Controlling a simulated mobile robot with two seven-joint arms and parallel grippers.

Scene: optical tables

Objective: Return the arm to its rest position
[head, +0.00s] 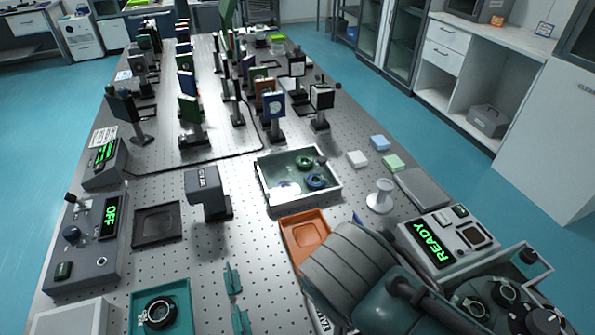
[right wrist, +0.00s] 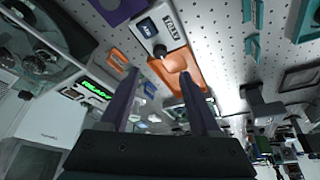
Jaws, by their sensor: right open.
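My right gripper (right wrist: 160,73) is open in the right wrist view, with its two dark fingers spread apart and nothing visible held between them. The orange tray (right wrist: 190,70) shows beyond the fingers, and a white device with a small display (right wrist: 163,27) lies beside it. In the head view my right arm comes in at the lower middle, beside the orange tray (head: 304,232) and partly covering its near side. The right fingers cannot be made out there. My left arm and left gripper are not in view.
The perforated optical table (head: 240,240) carries several mounted optics at the back. A glass-like tray (head: 290,195) with ring parts stands mid-table. A READY device (head: 445,240) is close right of my arm. An OFF control box (head: 90,240) and teal tray (head: 180,290) are left.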

